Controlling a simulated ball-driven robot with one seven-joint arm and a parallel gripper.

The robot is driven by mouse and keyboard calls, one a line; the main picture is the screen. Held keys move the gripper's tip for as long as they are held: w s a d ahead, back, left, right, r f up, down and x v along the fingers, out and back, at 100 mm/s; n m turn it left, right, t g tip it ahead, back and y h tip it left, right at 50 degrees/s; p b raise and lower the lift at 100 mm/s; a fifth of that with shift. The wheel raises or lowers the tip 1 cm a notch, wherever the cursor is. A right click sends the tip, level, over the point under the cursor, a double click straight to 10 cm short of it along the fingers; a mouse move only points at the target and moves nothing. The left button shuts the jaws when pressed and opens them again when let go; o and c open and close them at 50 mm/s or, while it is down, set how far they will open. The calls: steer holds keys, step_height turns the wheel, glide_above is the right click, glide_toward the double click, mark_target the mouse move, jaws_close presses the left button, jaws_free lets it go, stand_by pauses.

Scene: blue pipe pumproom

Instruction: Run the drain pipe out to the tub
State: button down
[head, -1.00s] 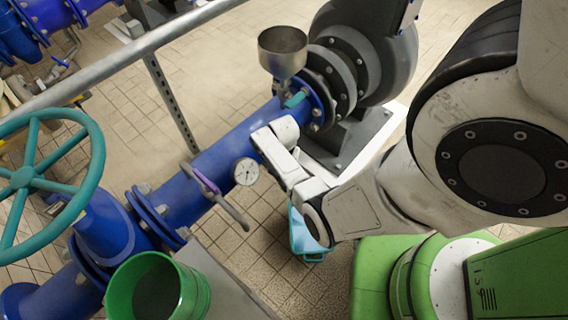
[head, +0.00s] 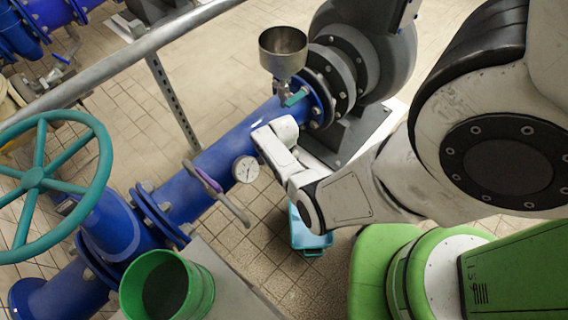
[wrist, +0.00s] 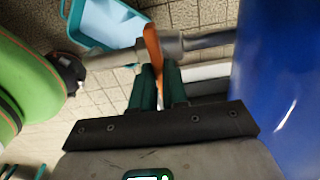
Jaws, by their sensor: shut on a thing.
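The light blue tub (head: 312,241) stands on the tiled floor, partly behind my arm in the head view. In the wrist view the tub (wrist: 118,22) is at the upper left. A grey drain pipe (wrist: 205,41) runs across the wrist view from beside the blue pipe towards the left, and its left part overlaps the tub's near edge in the picture. An orange handle (wrist: 152,43) stands up at the drain pipe. My gripper (wrist: 160,72) is shut on this handle, one green finger on each side. In the head view my wrist hides the fingers.
The large blue pipe (head: 232,138) carries a gauge (head: 245,169) and a purple-handled valve (head: 207,180). A funnel (head: 283,52) stands above it. A teal handwheel (head: 38,178) and a green bucket (head: 205,290) are at the left. A metal rail (head: 130,53) crosses behind.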

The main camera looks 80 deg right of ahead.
stand_by(0.3)
steer(key=c, duration=1.2)
jaws_free()
steer(key=shift+o, duration=0.2)
step_height(320, 180, up, 11)
steer(key=p, duration=0.4)
steer(key=a+r+n+p, duration=0.2)
steer(key=a+r+n, duration=0.8)
steer(key=a+n, duration=0.2)
steer(key=s+a+r+n+t+p, duration=0.1)
steer(key=a+r+n+p, duration=0.2)
steer(key=a+r+n, duration=0.7)
steer(key=a+n, duration=0.2)
steer(key=a, duration=0.1)
steer(key=shift+a+r, duration=0.2)
steer(key=shift+r, duration=0.15)
